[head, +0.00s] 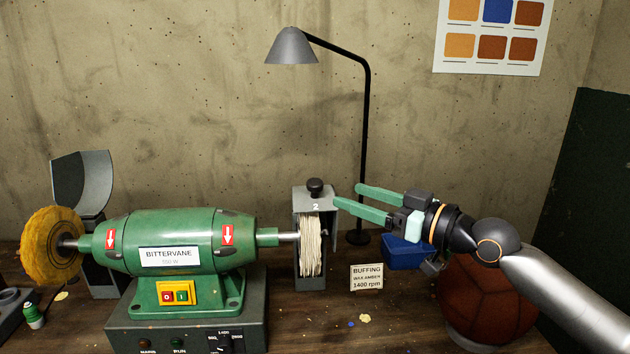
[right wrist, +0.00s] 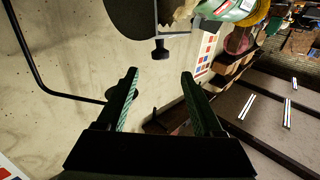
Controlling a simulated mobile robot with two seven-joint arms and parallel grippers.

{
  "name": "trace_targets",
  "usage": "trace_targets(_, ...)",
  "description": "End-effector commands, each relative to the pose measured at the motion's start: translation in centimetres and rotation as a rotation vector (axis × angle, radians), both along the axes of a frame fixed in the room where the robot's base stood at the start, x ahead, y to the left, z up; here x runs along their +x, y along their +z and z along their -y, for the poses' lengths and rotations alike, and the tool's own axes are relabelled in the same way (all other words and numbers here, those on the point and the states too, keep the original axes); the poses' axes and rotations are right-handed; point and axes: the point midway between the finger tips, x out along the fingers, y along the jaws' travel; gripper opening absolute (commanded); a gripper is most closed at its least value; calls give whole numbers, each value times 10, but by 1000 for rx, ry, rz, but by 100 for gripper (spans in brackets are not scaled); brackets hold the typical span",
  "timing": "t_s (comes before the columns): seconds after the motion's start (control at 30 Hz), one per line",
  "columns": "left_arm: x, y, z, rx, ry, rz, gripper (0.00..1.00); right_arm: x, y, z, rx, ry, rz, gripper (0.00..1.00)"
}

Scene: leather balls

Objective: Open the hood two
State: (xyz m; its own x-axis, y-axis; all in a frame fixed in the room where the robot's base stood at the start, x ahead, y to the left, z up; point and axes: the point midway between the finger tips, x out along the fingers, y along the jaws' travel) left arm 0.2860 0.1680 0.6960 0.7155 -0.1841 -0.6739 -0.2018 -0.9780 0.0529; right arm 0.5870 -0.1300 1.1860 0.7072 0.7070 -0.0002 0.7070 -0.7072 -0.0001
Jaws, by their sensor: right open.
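Hood two (head: 304,204) is the grey housing marked "2" over the white buffing wheel (head: 311,245), right of the green machine. Its lid is down, with a black knob (head: 315,187) on top. My right gripper (head: 346,196) is open and empty, just right of the knob, fingers pointing left at it. In the right wrist view, the knob (right wrist: 160,49) is just beyond and between the open fingertips of my right gripper (right wrist: 160,75), apart from them. Part of the dark hood (right wrist: 135,18) shows behind it. My left gripper is not in view.
The green grinder (head: 185,240) carries a yellow wheel (head: 50,245) at left, whose grey hood (head: 84,178) is swung up. A lamp (head: 366,120) stands behind my right gripper. A blue box (head: 405,253), a sign (head: 367,277) and a leather ball (head: 490,300) are below the arm.

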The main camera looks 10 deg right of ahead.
Motion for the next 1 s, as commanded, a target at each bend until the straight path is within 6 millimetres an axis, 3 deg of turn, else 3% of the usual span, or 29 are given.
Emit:
trace_targets(0.2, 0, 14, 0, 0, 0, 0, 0, 33, 4, -35, 3, 2, 0, 68)
trace_targets(0.4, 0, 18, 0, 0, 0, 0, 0, 57, 1, -57, 1, 0, -1, 68)
trace_targets(0.63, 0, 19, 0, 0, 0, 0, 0, 68, 0, -69, 1, 0, 0, 68)
trace_targets(0.93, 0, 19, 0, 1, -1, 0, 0, 70, 0, -70, 0, -1, 0, 68)
trace_targets(1.0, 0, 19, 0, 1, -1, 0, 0, 70, 0, -69, 0, 0, 0, 61)
